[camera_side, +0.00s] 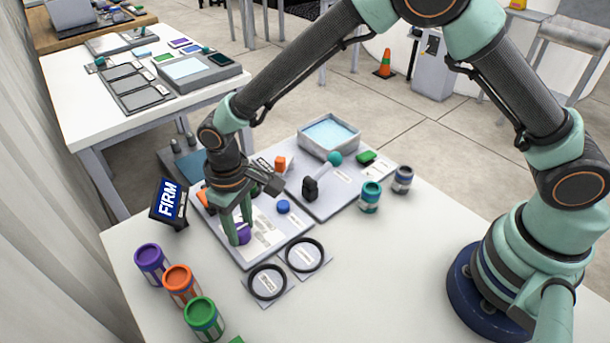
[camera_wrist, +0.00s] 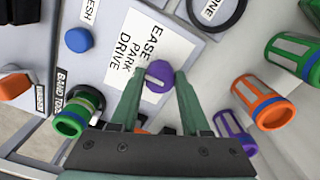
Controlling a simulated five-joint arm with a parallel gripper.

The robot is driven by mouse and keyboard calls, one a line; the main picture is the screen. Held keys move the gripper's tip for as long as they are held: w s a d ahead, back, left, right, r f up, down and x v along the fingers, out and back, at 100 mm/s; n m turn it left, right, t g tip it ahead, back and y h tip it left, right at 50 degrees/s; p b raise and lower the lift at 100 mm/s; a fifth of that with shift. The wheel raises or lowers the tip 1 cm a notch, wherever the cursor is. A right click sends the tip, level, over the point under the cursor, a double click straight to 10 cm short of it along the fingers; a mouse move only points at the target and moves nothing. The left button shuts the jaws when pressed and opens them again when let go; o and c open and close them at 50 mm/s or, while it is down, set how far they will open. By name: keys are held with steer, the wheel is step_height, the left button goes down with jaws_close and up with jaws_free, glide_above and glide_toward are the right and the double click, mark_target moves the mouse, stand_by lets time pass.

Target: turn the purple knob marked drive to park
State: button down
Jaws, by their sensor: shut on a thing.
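The purple knob (camera_wrist: 158,77) is on a grey panel, beside a white label (camera_wrist: 140,50) reading EASE, PARK and DRIVE. My gripper (camera_wrist: 158,88) has its two green fingers on either side of the knob, shut on it. A pale pointer line shows on the knob, but I cannot tell for sure which word it points to. In the side view my gripper (camera_side: 238,238) reaches straight down to the purple knob (camera_side: 244,233) at the panel's front left, and its fingers partly hide the knob.
A blue knob (camera_side: 283,207) and an orange knob (camera_side: 280,163) are on the panels. Purple (camera_side: 151,262), orange (camera_side: 180,284) and green (camera_side: 203,317) canisters stand at front left. Two black rings (camera_side: 304,254) lie in front. A FIRM sign (camera_side: 169,202) stands left.

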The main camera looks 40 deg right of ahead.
mark_target(241, 228)
steer(key=shift+w+d, duration=0.1)
steer(key=shift+w, duration=0.1)
steer(key=c, duration=0.6)
jaws_free()
steer(key=shift+o, duration=1.1)
steer(key=shift+s, duration=0.1)
step_height(241, 228, up, 12)
steer(key=shift+r, duration=0.1)
